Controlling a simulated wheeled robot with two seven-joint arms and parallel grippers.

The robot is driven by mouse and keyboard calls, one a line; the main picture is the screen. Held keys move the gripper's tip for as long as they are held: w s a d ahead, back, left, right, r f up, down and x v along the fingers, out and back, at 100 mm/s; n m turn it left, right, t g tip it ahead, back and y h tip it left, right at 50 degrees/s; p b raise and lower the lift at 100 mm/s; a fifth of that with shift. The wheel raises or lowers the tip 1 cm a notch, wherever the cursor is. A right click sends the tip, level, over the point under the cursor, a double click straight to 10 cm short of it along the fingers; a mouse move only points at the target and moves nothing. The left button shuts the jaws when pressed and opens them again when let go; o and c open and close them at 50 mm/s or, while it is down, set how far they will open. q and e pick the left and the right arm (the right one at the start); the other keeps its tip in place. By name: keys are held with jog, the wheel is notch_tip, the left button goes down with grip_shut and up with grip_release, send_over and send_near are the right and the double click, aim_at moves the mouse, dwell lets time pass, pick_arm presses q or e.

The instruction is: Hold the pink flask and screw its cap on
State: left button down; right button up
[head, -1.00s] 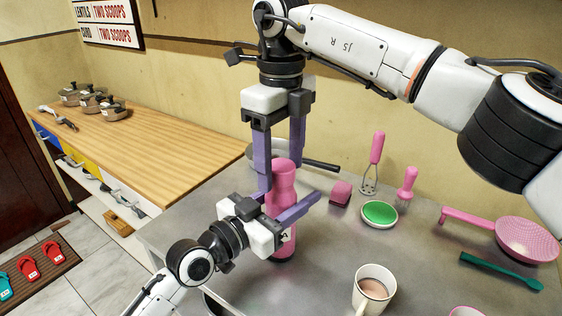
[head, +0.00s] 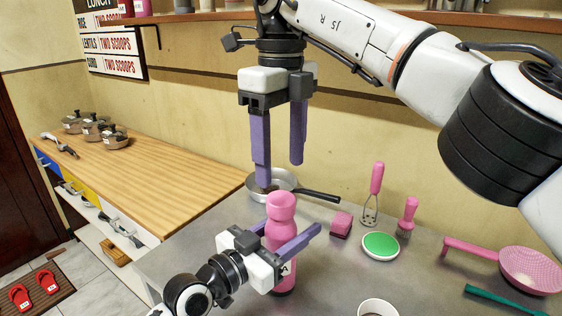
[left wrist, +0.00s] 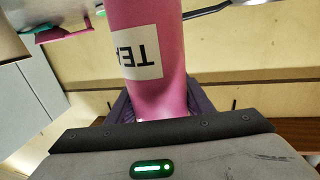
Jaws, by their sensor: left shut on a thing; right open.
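The pink flask (head: 280,245) stands upright at the counter's left part, with a rounded pink cap (head: 281,199) seated on its top. How tight the cap is, I cannot tell. My left gripper (head: 296,229) is shut on the flask's body from the left side. The flask also shows in the left wrist view (left wrist: 172,85), between the fingers, with a white lettered label. My right gripper (head: 280,174) is open and empty, pointing down above and just behind the cap, apart from it.
A frying pan (head: 283,183) lies behind the flask. A pink sponge (head: 341,224), a green-topped dish (head: 380,245), a masher (head: 374,195), a brush (head: 407,218) and a pink strainer (head: 530,270) are to the right. A mug (head: 378,307) stands in front.

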aim_at(269, 244)
pick_arm(q)
jog(key=c, duration=0.8)
grip_release()
jog(key=b+v, duration=0.1)
jog(key=v, duration=0.8)
jog(key=shift+s+a, duration=0.4)
jog(key=shift+a, duration=0.05)
jog(key=shift+s, duration=0.1)
